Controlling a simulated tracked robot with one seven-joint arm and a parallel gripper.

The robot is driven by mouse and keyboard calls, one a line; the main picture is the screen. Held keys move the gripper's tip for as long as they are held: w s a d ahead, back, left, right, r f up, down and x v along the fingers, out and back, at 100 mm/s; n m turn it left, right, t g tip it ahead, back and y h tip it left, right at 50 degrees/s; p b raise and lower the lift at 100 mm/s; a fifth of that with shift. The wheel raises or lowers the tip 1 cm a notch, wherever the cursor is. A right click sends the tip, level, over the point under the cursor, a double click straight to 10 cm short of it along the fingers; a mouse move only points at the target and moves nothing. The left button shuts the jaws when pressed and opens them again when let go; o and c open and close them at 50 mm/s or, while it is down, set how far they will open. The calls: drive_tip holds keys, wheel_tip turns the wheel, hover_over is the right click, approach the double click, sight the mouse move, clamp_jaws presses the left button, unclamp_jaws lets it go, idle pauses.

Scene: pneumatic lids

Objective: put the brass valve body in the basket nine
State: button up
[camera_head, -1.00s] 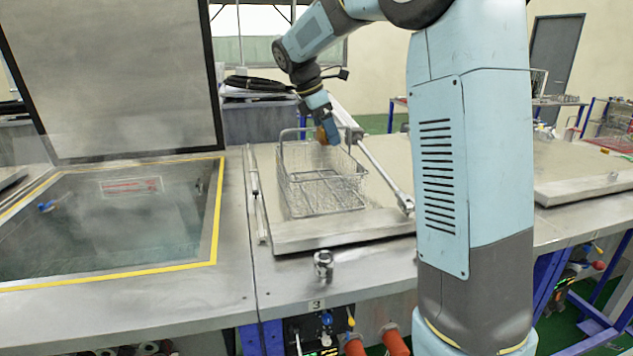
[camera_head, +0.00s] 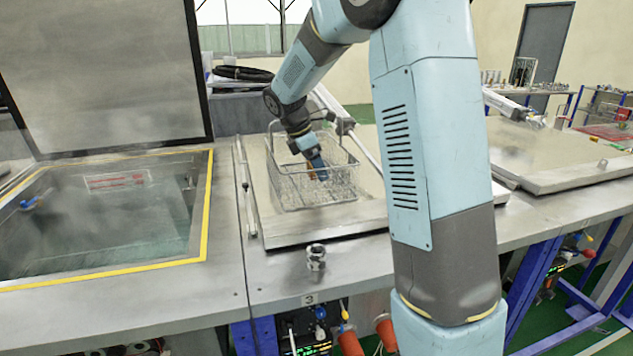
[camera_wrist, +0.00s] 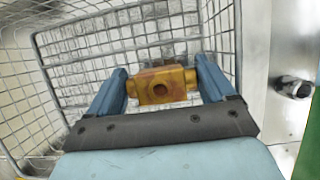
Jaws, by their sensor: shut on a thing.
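The brass valve body (camera_wrist: 162,86) is held between the two blue fingers of my gripper (camera_wrist: 165,88) in the wrist view. It is a golden block with a round hole in its face. The wire mesh basket (camera_wrist: 75,50) surrounds it on the sides that show. In the head view my gripper (camera_head: 319,172) reaches down inside the basket (camera_head: 342,185), which stands on a closed grey lid. No number shows on the basket.
A steel fitting (camera_head: 316,258) stands on the bench in front of the lid (camera_head: 285,232). A lid strut (camera_head: 352,140) runs close to the basket's right side. At left is an open, steaming tank (camera_head: 105,225) with a yellow edge.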

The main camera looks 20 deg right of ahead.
sight(309, 165)
drive_tip(key=shift+f, duration=2.4)
drive_tip(key=o, duration=1.2)
drive_tip(key=v, duration=1.1)
drive_tip(key=shift+r, duration=0.25)
drive_tip(key=s+d+r+m+t+y, duration=0.1)
drive_tip(key=s+d+r+m, duration=0.2)
drive_tip(key=s, duration=0.6)
drive_tip(key=s+r+m+t+y, duration=0.1)
drive_tip(key=s+r+m+y, duration=0.1)
drive_tip(key=s+r+m, duration=0.5)
drive_tip(key=s+f+m+t, duration=0.1)
drive_tip(key=s+f+m, duration=0.1)
drive_tip(key=s, duration=0.4)
drive_tip(key=s+d+f+m+t+y, duration=0.1)
drive_tip(key=s+f+m, duration=0.1)
drive_tip(key=s, duration=0.4)
drive_tip(key=s+f+m+t, duration=0.1)
drive_tip(key=s+f+m, duration=0.1)
drive_tip(key=s+m, duration=0.2)
drive_tip(key=shift+s+d+f+t+y, duration=0.1)
drive_tip(key=shift+s+t+y, duration=0.05)
drive_tip(key=shift+s, duration=0.35)
drive_tip(key=shift+s+d+f+t+y, duration=0.1)
drive_tip(key=shift+s+d+t+y, duration=0.05)
drive_tip(key=shift+s, duration=0.3)
